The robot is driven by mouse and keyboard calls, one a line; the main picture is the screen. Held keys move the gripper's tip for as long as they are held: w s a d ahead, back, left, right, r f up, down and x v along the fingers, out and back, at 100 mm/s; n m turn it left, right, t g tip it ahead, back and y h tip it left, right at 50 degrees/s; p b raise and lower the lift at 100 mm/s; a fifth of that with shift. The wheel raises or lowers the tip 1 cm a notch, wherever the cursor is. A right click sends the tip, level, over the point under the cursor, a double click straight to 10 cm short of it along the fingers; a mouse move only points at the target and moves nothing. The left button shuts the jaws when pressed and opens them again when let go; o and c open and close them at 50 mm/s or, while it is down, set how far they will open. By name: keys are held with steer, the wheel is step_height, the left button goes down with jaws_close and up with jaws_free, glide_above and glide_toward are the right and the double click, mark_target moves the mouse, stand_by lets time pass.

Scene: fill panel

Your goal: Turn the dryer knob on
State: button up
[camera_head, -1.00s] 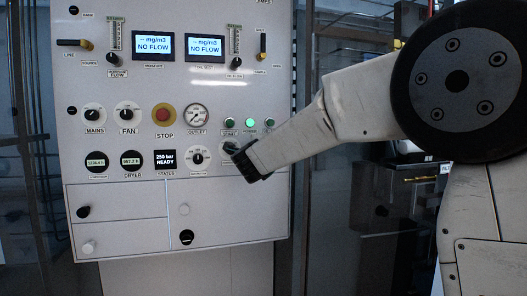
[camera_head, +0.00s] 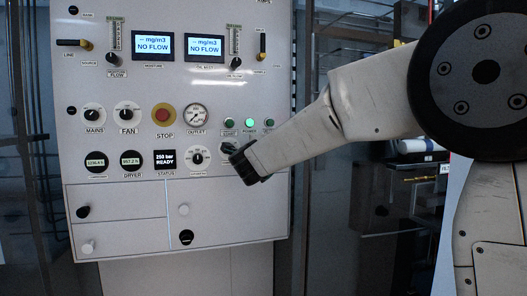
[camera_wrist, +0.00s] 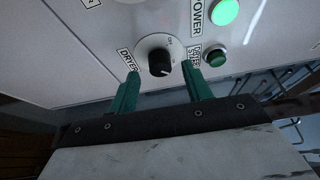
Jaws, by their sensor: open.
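The dryer knob (camera_wrist: 159,63) is a black knob on a round white dial, with a "DRYER" label beside it in the wrist view. My gripper (camera_wrist: 160,80) is open, with one green finger on each side of the knob and slightly short of it in the picture. Contact cannot be made out. In the head view the dryer knob (camera_head: 228,147) shows only in part behind the end of my gripper (camera_head: 240,160), whose fingers are hidden there.
The grey panel (camera_head: 120,75) carries other controls: the MAINS knob (camera_head: 93,115), FAN knob (camera_head: 127,115), red STOP button (camera_head: 163,115) and outlet gauge (camera_head: 196,116). A lit green power light (camera_wrist: 224,12) and a dark green button (camera_wrist: 216,57) sit close to the dryer knob.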

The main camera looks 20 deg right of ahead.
steer(key=v, duration=0.5)
steer(key=shift+s+a, duration=0.15)
steer(key=shift+s, duration=0.2)
steer(key=s+a+f+n+g+y, duration=0.1)
steer(key=a+f+n+g+y, duration=0.1)
steer(key=a+f+n+y, duration=0.6)
steer(key=s+a+f+n+g+y, duration=0.2)
steer(key=s+f+n+g+y, duration=0.25)
steer(key=s+n, duration=0.55)
steer(key=s+d+f+n+g+h, duration=0.1)
steer(key=s+d+f+g, duration=0.2)
steer(key=s, duration=0.8)
steer(key=s+d+f+n+g+h, duration=0.2)
steer(key=s+d+f+g, duration=0.1)
steer(key=s+d, duration=0.5)
steer(key=s+d+f+n+g+h, duration=0.1)
steer(key=s+d, duration=0.4)
steer(key=s, duration=0.9)
steer(key=shift+d+f+n+g+h, duration=0.35)
steer(key=shift+f+g+h, duration=0.4)
steer(key=shift+f+g, duration=0.2)
